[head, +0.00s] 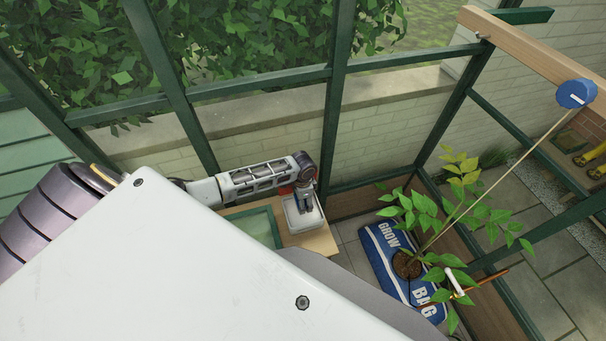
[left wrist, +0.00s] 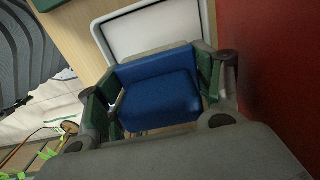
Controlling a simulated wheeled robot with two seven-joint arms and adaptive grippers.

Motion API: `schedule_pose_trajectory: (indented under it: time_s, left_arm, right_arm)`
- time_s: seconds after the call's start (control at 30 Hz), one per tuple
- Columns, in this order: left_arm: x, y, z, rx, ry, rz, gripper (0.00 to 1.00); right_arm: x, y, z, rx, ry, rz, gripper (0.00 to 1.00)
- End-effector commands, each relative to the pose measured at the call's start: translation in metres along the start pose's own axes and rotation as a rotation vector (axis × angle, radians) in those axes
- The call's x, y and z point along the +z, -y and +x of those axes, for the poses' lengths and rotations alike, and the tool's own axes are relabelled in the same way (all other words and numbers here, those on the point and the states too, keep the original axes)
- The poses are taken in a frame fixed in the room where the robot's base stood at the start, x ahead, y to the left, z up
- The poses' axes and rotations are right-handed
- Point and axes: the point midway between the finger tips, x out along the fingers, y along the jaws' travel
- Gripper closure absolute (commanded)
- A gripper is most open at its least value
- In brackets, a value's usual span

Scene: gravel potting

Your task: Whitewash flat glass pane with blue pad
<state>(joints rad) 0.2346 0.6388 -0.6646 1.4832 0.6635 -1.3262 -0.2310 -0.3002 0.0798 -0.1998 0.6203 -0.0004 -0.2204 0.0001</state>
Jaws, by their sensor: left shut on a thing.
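My left gripper (head: 304,203) is over a white tray (head: 316,222) on the wooden bench, pointing down. In the left wrist view, the left gripper (left wrist: 160,100) is shut on a blue pad (left wrist: 158,92), which sits between its green fingers. The tray's pale rim (left wrist: 104,42) shows just beyond the pad; I cannot tell whether the pad touches the tray. A flat pane with a green frame (head: 262,226) lies on the bench left of the tray, partly hidden by my white body. My right gripper is not in view.
The bench (head: 322,240) ends just right of the tray. A blue grow bag (head: 375,238) with a leafy plant tied to a string stands on the floor to the right. Green greenhouse framing and a low brick wall (head: 270,135) are behind the bench.

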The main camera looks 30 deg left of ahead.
Motion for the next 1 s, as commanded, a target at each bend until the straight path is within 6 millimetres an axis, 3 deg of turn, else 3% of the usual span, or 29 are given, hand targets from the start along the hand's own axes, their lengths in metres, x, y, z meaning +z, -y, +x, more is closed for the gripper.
schedule_pose_trajectory:
  time_s: [0.5, 1.0]
  left_arm:
    - [0.003, -0.006, 0.034, 0.0, 0.0, 0.003, 0.53]
    - [0.003, -0.006, 0.041, 0.0, 0.0, 0.003, 0.53]
  right_arm:
    - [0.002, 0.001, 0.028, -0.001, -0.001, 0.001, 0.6]
    - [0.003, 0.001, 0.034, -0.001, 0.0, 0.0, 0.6]
